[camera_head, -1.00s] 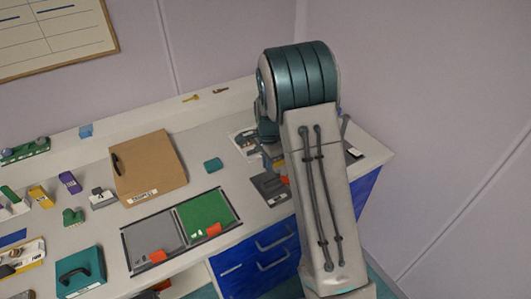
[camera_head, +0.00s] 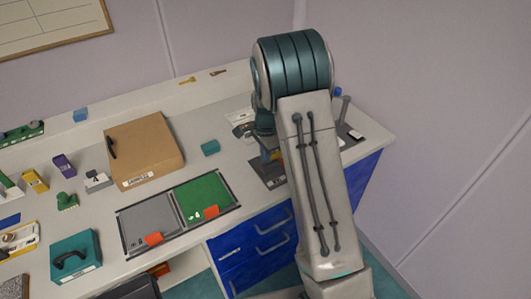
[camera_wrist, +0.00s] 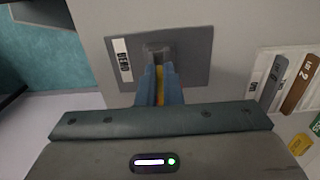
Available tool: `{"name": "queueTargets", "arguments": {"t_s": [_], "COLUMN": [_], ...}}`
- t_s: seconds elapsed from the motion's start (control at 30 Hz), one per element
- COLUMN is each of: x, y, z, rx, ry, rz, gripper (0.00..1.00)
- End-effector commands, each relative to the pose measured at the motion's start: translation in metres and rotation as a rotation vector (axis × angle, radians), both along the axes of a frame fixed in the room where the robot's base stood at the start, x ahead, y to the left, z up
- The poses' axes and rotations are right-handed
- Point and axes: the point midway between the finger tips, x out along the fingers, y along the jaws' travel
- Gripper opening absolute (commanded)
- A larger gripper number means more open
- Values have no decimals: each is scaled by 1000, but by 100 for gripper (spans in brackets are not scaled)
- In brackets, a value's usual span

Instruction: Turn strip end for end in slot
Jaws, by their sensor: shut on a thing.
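In the wrist view, my gripper (camera_wrist: 158,88) points at a dark grey plate (camera_wrist: 195,45) with a white label. Its blue-grey fingers are shut on a narrow yellow strip (camera_wrist: 160,80), which shows between them. A raised grey block (camera_wrist: 158,48) stands on the plate just beyond the fingertips. I cannot tell whether the strip is in a slot there, as the fingers hide its far end. In the head view, the plate (camera_head: 268,178) lies near the right end of the bench, and my arm hides much of that area.
Grey and brown strips (camera_wrist: 298,85) lie on a pale board right of the plate. In the head view, a grey mat (camera_head: 150,228) and a green mat (camera_head: 205,197) lie left of the plate.

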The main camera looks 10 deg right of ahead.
Motion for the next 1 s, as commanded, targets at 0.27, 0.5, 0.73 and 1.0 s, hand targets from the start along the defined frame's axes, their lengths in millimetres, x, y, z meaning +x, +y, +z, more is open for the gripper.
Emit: {"name": "queueTargets", "arguments": {"t_s": [0.27,0.5,0.73,1.0], "x": [0,0,0,0], "y": [0,0,0,0], "z": [-8,-7,-11,-17], "rx": [0,0,0,0], "ry": [-1,0,0,0], "rz": [0,0,0,0], "gripper": [0,0,0,0]}}
